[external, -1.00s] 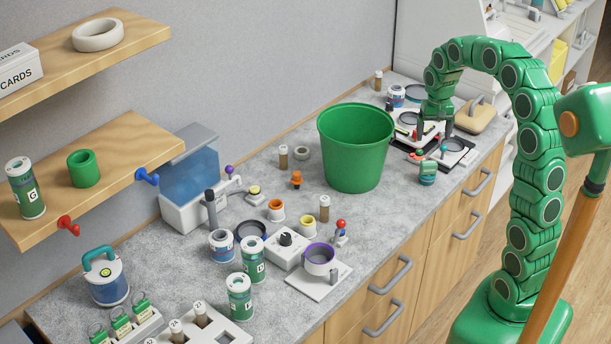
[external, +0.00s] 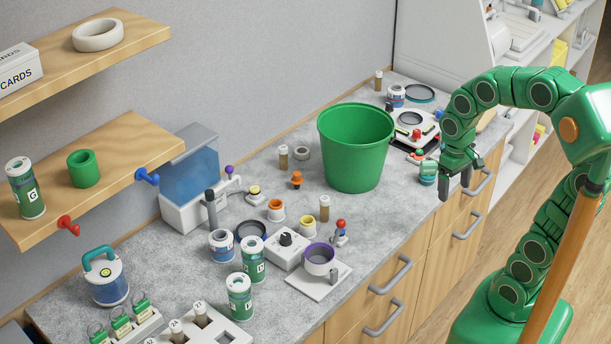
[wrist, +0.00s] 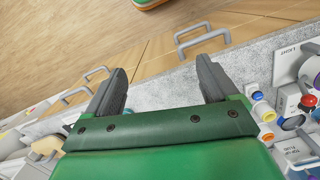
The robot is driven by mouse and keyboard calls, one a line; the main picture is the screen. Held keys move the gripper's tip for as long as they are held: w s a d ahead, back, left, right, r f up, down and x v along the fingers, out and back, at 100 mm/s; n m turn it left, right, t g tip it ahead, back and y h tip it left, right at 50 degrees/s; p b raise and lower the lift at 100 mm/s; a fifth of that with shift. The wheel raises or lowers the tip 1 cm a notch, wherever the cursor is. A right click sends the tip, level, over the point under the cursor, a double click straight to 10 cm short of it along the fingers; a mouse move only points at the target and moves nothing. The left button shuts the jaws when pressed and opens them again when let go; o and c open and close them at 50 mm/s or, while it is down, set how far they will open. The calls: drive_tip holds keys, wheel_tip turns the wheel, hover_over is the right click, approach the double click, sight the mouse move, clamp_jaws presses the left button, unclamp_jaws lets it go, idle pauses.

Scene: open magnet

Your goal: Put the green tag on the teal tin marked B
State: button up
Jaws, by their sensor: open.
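My gripper (external: 455,190) is open and empty over the front edge of the counter, at the right. In the wrist view its two fingers (wrist: 162,85) are apart, with drawer fronts and floor beyond. Several green tags (external: 120,323) with rings stand in a white rack at the lower left. Two green-banded tins (external: 240,297) (external: 252,262) stand near the middle front; their letters are too small to read surely. Another such tin (external: 25,188), seemingly marked G, is on the lower shelf. A small teal object (external: 428,173) sits just left of my gripper. I cannot make out a B on any tin.
A large green bucket (external: 354,150) stands on the counter left of my gripper. A white device (external: 412,130) with a red knob is behind it. Drawer handles (external: 390,275) stick out along the front. Small jars and a purple-rimmed dish (external: 318,262) crowd the middle.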

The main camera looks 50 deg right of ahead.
drive_tip(key=s+a+f+n, duration=0.2)
drive_tip(key=s+a, duration=0.2)
drive_tip(key=s, duration=0.7)
drive_tip(key=shift+n+g, duration=0.3)
idle(0.5)
